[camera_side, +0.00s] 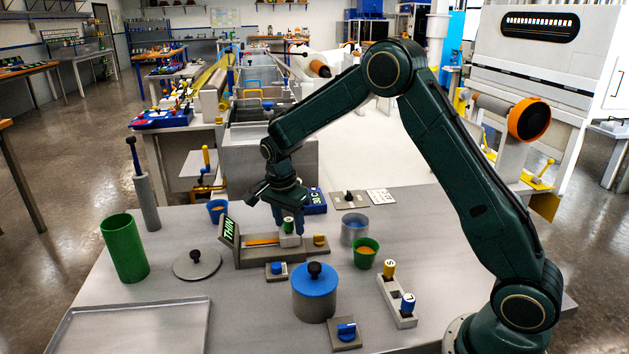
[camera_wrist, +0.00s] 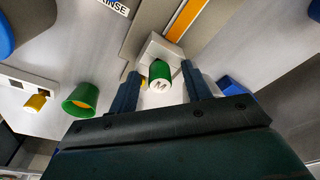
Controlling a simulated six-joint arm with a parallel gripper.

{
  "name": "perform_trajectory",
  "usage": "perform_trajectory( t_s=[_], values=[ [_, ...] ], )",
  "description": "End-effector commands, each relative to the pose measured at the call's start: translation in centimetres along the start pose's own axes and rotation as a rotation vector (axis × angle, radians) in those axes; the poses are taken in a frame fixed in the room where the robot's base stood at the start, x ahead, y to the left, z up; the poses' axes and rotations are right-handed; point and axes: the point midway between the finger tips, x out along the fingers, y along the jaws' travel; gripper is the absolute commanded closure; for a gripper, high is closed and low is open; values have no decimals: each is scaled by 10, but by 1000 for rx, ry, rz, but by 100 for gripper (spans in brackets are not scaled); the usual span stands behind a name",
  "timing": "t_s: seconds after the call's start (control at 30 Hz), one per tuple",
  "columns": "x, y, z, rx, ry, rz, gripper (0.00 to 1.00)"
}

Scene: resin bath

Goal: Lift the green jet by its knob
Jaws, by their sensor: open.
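The green jet (camera_side: 288,226) sits upright at the right end of a grey fixture with an orange strip and a "THIN" sign (camera_side: 229,229). In the wrist view its green knob (camera_wrist: 159,70) has a pale end marked with an "M", and it stands by a light grey block (camera_wrist: 158,46). My gripper (camera_side: 287,222) is open and low over the jet, pointing down. In the wrist view its two fingers stand on either side of the knob, with a visible gap on each side. The jet's lower part is hidden.
A rack (camera_side: 397,302) with yellow and blue jets stands to the right. A green cup (camera_side: 365,253), a metal cup (camera_side: 354,228) and a blue-lidded pot (camera_side: 314,292) stand close by. An empty tray (camera_side: 135,330) lies front left.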

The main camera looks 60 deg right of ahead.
Motion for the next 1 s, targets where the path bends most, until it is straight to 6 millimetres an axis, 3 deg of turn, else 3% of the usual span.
perform_trajectory(
  t_s=[0.43,0.47,0.7,1.0],
  values=[
    [0,0,0,0,0,0,51],
    [0,0,0,0,0,0,53],
    [0,0,0,0,0,0,100],
    [-1,0,0,0,0,-1,100]
  ],
)
